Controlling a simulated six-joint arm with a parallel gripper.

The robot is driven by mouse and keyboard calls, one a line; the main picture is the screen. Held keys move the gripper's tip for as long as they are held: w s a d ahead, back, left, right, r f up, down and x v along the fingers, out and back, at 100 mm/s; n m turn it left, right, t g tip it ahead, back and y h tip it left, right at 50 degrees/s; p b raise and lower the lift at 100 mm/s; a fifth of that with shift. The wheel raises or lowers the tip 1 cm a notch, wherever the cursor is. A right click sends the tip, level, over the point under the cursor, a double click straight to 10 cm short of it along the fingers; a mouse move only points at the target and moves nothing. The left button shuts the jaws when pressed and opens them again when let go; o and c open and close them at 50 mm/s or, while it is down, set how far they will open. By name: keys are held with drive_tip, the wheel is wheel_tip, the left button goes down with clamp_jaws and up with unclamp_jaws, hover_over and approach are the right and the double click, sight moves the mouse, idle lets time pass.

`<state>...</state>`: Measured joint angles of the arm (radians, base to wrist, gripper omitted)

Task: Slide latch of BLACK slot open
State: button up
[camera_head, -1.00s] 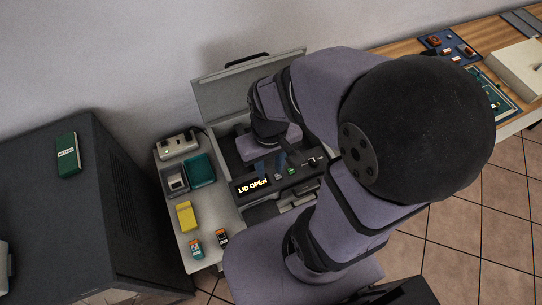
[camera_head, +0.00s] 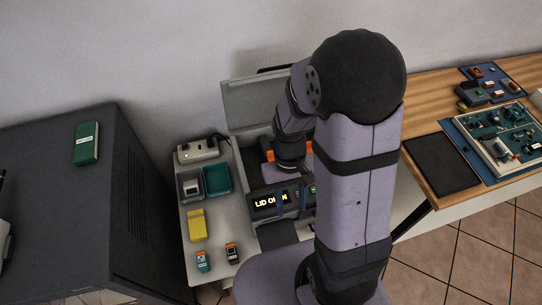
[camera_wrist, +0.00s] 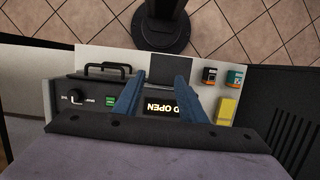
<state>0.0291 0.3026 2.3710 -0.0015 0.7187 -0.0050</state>
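The printer (camera_head: 252,100) stands with its lid raised and its display (camera_head: 270,201) reads LID OPEN. The display also shows upside down in the wrist view (camera_wrist: 160,107). My gripper (camera_wrist: 163,75) is open, with its two blue fingers apart and nothing seen between them. The fingers reach over the front panel, one on each side of the display. In the head view my gripper (camera_head: 291,186) is partly behind my arm. I cannot make out the BLACK slot or its latch; my arm and wrist cover much of the printer's inside.
A black-and-orange cartridge (camera_head: 232,253) and a teal-and-orange cartridge (camera_head: 203,261) lie on the side shelf. A yellow pack (camera_head: 197,225), a teal tray (camera_head: 217,181) and a grey tray (camera_head: 190,186) are behind them. A black handle (camera_wrist: 107,70) stands out at the printer's front.

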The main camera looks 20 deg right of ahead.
drive_tip(key=w+f, duration=0.2)
drive_tip(key=w+f+b, duration=0.1)
drive_tip(key=w+f, duration=0.1)
drive_tip(key=w, duration=0.1)
drive_tip(key=w+f, duration=0.2)
drive_tip(key=shift+w+d+b, duration=0.2)
drive_tip(key=shift+d+b, duration=0.05)
drive_tip(key=shift+b, duration=0.15)
drive_tip(key=w+f+t, duration=0.1)
drive_tip(key=w, duration=0.7)
wheel_tip(320, 180, up, 5)
drive_tip(key=t, duration=0.2)
hover_over(270, 152)
drive_tip(key=shift+w+f, duration=0.15)
drive_tip(key=shift+w, duration=0.2)
drive_tip(key=shift+s, duration=0.25)
drive_tip(key=shift+f, duration=0.35)
drive_tip(key=shift+f+p, duration=1)
drive_tip(key=shift+f, duration=2.2)
drive_tip(key=shift+c, duration=0.4)
